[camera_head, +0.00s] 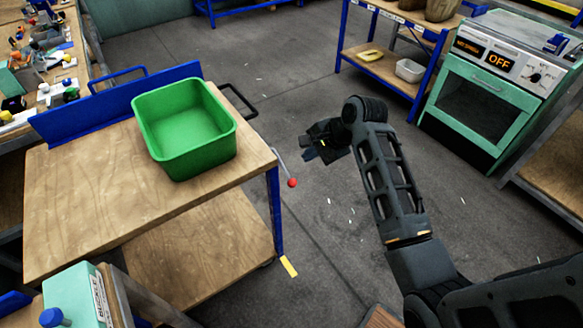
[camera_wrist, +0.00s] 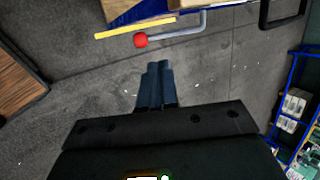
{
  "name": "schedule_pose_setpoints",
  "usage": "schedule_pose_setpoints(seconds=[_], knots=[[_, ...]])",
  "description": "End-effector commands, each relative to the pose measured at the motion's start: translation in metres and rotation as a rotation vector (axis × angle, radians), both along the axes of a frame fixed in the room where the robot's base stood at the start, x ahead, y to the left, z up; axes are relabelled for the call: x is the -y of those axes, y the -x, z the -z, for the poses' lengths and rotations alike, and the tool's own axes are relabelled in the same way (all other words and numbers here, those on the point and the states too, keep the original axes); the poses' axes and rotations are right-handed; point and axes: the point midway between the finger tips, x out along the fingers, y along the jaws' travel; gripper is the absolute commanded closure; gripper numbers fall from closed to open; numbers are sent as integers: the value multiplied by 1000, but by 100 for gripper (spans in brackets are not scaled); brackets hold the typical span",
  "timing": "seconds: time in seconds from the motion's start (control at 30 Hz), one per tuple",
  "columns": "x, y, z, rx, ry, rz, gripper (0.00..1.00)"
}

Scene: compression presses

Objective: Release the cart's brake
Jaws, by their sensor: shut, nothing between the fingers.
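The cart (camera_head: 90,180) has a wooden top, a lower wooden shelf and blue legs, and stands at the left in the head view. Its brake lever is a grey bent rod with a red ball knob (camera_head: 292,182), beside the cart's right side. In the wrist view the red knob (camera_wrist: 141,40) is at the upper middle, with the rod running right from it. My gripper (camera_head: 309,154) is a little above and right of the knob in the head view. In the wrist view its fingers (camera_wrist: 157,68) are together, empty, and apart from the knob.
A green bin (camera_head: 186,168) sits on the cart top. A black cart handle (camera_head: 240,98) juts from the cart's far right side. A teal oven reading OFF (camera_head: 487,95) and a blue-framed shelf (camera_head: 385,72) stand at the right. Open grey floor lies between.

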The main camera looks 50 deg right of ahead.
Motion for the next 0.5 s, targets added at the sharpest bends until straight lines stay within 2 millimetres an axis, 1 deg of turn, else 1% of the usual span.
schedule_pose_setpoints(seconds=[0.03, 0.3, 0.5], knots=[[-1, -5, 9, -2, -1, -1, 100], [-3, -34, 54, -2, -1, -2, 100], [-5, -50, 81, -2, 0, 0, 100]])
